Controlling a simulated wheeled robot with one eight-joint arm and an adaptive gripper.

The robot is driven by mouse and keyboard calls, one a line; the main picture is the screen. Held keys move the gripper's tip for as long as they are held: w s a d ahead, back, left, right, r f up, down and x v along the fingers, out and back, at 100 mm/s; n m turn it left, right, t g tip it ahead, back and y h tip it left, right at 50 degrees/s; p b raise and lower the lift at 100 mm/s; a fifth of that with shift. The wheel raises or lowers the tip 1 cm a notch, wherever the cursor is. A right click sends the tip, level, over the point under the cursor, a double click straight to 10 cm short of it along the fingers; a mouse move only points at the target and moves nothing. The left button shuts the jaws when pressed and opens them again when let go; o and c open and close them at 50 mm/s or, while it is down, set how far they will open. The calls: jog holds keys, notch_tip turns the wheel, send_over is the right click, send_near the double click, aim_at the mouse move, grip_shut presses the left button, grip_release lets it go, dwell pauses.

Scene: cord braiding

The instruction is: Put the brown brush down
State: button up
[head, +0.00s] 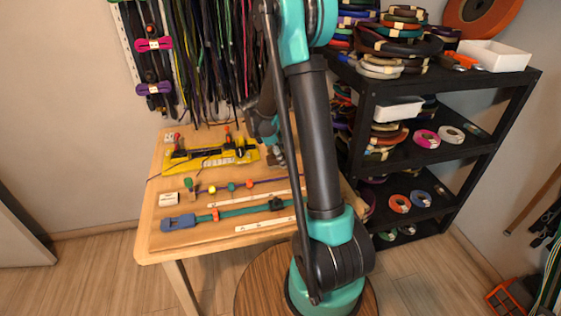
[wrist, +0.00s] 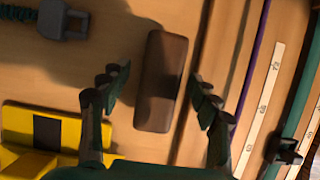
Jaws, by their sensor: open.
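The brown brush (wrist: 161,82) shows in the wrist view as a plain brown block. It appears to lie on the wooden tabletop (wrist: 215,38), lengthwise between my fingers. My gripper (wrist: 160,86) is open, with one finger on each side of the brush and a visible gap on both sides. A dark shadow falls across part of the brush. In the head view my gripper (head: 277,158) is low over the back right of the table, partly behind my arm. I cannot make out the brush there.
A yellow jig (head: 195,160) lies left of my gripper. A purple cord (wrist: 249,55), a white ruler strip (wrist: 262,105) and a green strap lie to the right in the wrist view. A grey buckle (wrist: 64,20) is at upper left. A black shelf (head: 440,155) stands right of the table.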

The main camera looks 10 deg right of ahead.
jog(key=shift+f, duration=0.15)
jog(key=c, duration=1.4)
